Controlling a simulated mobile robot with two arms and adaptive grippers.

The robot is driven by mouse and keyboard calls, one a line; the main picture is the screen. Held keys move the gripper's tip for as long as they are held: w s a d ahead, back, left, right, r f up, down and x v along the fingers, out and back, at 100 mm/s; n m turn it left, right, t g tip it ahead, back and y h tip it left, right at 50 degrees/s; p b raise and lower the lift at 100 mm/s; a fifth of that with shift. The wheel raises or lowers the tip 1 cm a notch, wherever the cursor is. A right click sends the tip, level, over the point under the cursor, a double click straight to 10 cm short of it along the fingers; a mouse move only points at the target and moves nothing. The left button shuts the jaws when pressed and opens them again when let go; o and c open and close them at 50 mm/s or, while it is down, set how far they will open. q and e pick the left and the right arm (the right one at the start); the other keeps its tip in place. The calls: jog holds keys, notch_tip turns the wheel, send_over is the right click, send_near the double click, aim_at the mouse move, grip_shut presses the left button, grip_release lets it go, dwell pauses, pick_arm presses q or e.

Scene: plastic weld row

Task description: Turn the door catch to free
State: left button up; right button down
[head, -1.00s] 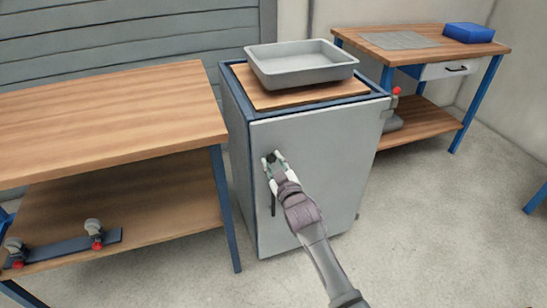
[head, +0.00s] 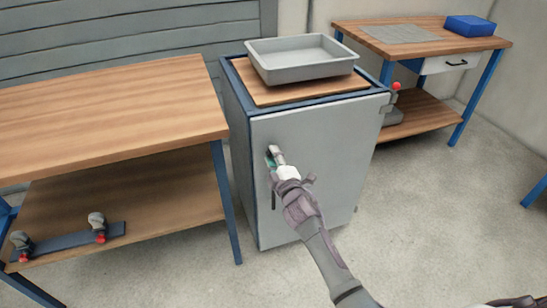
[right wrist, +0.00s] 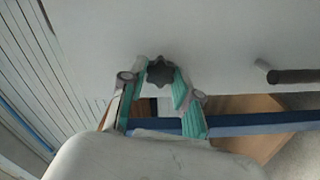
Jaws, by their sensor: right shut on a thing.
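The door catch is a small dark lobed knob (right wrist: 160,71) on the grey cabinet door (head: 325,160). My right gripper (head: 273,158) is at the door's upper left. In the right wrist view, its green-padded fingers (right wrist: 160,82) are shut on the knob from both sides. In the head view the gripper largely hides the knob, so I cannot tell which way it is turned. The door looks shut. A dark bar handle (right wrist: 290,76) is beside the catch; in the head view it hangs below the gripper. My left gripper is not in view.
A grey tray (head: 305,76) rests on the cabinet's wooden top (head: 252,88). A wooden bench (head: 100,110) stands close on the left. Another bench (head: 350,30) with a blue box (head: 469,25) stands behind right. The floor in front (head: 420,220) is clear.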

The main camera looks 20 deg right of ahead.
jog(key=shift+n, duration=0.5)
jog(key=c, duration=0.8)
grip_release()
jog(key=shift+c, duration=0.2)
jog(key=s, duration=1.2)
jog(key=shift+d, duration=0.15)
